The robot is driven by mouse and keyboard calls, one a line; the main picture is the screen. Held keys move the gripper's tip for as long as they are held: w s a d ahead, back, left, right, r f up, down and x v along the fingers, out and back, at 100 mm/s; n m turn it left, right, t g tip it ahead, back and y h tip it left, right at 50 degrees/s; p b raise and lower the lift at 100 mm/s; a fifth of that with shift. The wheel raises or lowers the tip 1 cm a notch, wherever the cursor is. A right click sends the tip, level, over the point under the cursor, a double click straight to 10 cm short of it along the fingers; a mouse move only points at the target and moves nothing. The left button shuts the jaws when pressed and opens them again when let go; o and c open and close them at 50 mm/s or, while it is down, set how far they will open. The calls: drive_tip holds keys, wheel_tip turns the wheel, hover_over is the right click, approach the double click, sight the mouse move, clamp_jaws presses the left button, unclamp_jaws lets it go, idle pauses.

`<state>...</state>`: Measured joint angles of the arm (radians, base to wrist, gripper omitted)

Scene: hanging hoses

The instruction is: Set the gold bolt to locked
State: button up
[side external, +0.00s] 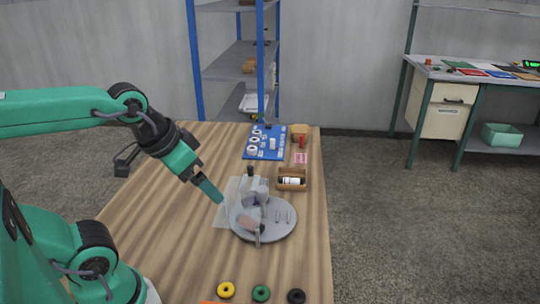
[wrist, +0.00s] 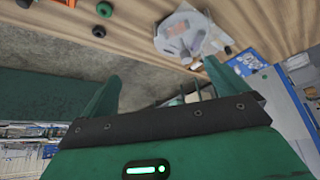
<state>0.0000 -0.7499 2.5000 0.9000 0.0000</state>
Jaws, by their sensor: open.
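A round grey plate (side external: 282,228) lies on the wooden table with several small grey and brownish fittings on it. I cannot make out a gold bolt for certain among these fittings, nor its setting. The plate also shows at the top of the wrist view (wrist: 168,45). My gripper (side external: 215,196) is above the table, just left of the plate's fittings in the side view, apart from them. In the wrist view my gripper (wrist: 162,80) shows two green fingers spread wide with nothing between them.
A wooden box (side external: 292,186) holding a bottle and a blue board (side external: 257,151) with white parts stand behind the plate. Yellow, green (side external: 261,293) and black rings lie at the front. A blue-posted shelf (side external: 233,60) stands behind. The table's left half is mostly clear.

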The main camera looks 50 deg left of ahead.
drive_tip(key=shift+w+r, duration=0.1)
drive_tip(key=shift+w, duration=0.05)
drive_tip(key=c, duration=0.7)
drive_tip(key=shift+w+a+r, duration=0.1)
drive_tip(key=shift+w, duration=0.1)
drive_tip(key=c, duration=0.4)
drive_tip(key=w+a+n, duration=0.1)
drive_tip(key=w, duration=0.2)
drive_tip(key=w+a+r+g, duration=0.1)
drive_tip(key=w, duration=0.2)
drive_tip(key=w+a+r+n, duration=0.1)
drive_tip(key=w, duration=0.2)
drive_tip(key=shift+a+r+n+g, duration=0.15)
drive_tip(key=shift+a+n+g, duration=0.15)
drive_tip(key=shift+a, duration=0.1)
drive_tip(key=shift+c, duration=0.2)
drive_tip(key=n+g, duration=0.4)
drive_tip(key=n, duration=0.2)
hover_over(250, 166)
drive_tip(key=f, duration=1.6)
drive_tip(key=shift+d+f, duration=0.25)
drive_tip(key=shift+f, duration=0.15)
drive_tip(key=shift+a+f, duration=0.15)
drive_tip(key=shift+f, duration=0.05)
